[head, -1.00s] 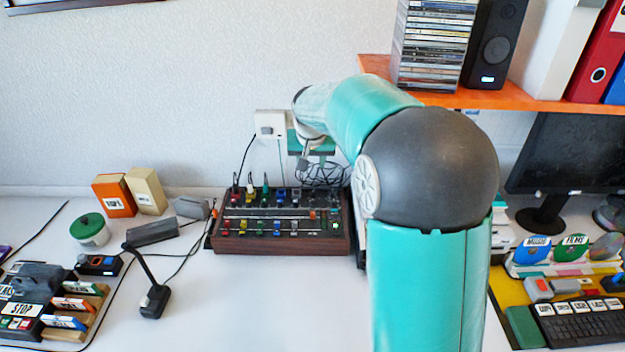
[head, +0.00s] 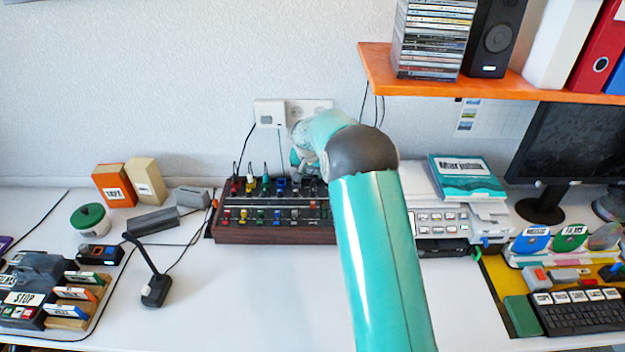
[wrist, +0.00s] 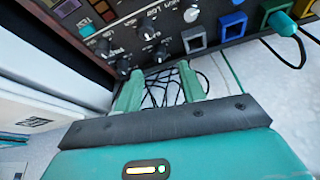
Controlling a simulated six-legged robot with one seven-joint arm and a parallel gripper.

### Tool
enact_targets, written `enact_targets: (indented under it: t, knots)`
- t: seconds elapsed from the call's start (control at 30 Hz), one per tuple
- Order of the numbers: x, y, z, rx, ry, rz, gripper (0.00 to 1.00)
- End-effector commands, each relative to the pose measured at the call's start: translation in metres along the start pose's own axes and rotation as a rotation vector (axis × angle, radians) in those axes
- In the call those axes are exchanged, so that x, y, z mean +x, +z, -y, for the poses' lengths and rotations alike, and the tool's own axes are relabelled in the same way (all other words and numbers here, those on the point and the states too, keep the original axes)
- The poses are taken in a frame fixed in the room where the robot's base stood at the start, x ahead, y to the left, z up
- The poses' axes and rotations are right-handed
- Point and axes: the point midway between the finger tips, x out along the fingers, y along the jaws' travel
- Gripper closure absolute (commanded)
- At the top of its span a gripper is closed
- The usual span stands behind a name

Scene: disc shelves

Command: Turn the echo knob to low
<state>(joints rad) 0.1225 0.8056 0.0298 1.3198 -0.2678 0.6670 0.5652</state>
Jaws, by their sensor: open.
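The mixer (head: 275,237), a dark panel in a brown wooden case, stands against the wall in the head view; my arm covers its right end. In the wrist view its panel (wrist: 220,8) shows turned round at the top, with several black knobs, one of them a knob with a white mark (wrist: 148,30). Small lettering lies beside them; I cannot tell which is the echo knob. My gripper (wrist: 160,70) is open and empty, its two green fingers apart and pointing at the panel's edge by the knobs. In the head view the fingers are mostly hidden.
Coloured plugs with cables (wrist: 280,24) rise from the panel near my fingers. A printer-like machine (head: 443,222) stands right of the mixer, under a teal book. The orange shelf (head: 450,85) overhangs the right side. A desk microphone (head: 155,290) stands front left; the front table is clear.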

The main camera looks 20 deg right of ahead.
Motion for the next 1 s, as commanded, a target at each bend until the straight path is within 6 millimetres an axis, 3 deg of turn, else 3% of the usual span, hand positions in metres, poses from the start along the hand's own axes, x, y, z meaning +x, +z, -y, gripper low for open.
enact_targets:
  t: [0.1,0.3,0.67,0.87,1.0]
  knots:
    - [0.025,0.000,-0.001,0.000,0.001,0.001,0.60]
    - [0.049,0.000,0.000,0.000,0.001,0.001,0.60]
    - [0.054,0.000,0.000,-0.001,0.000,-0.001,0.60]
    - [0.054,0.000,0.000,-0.001,0.000,-0.001,0.99]
    - [0.054,0.000,0.000,-0.002,0.000,-0.001,1.00]
